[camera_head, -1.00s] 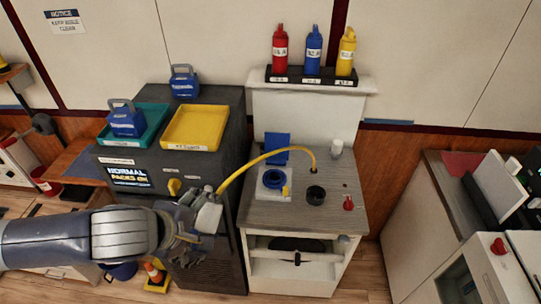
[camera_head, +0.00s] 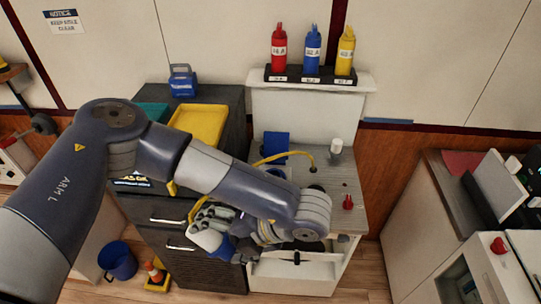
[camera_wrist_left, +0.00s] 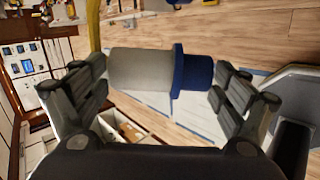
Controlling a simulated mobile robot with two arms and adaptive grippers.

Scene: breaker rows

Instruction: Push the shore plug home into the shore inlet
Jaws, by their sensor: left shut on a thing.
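The shore plug shows in the left wrist view (camera_wrist_left: 140,69) as a pale grey cylinder with a blue collar, between the two fingers. In the head view its pale body (camera_head: 207,240) shows low at the front of the dark cabinet. My left gripper (camera_head: 228,236) is shut on the plug, left of the counter's front. The yellow cable (camera_head: 270,158) runs from the counter top and passes partly behind my arm. The shore inlet's blue upright lid (camera_head: 275,144) shows on the counter; the inlet opening is mostly hidden behind my left arm. My right gripper is not in view.
A yellow tray (camera_head: 203,122) and a blue case (camera_head: 183,82) are on the dark cabinet. A red knob (camera_head: 348,202) and a pale bottle (camera_head: 336,150) stand on the counter's right side. A blue bucket (camera_head: 118,261) and an orange cone (camera_head: 153,271) are on the floor.

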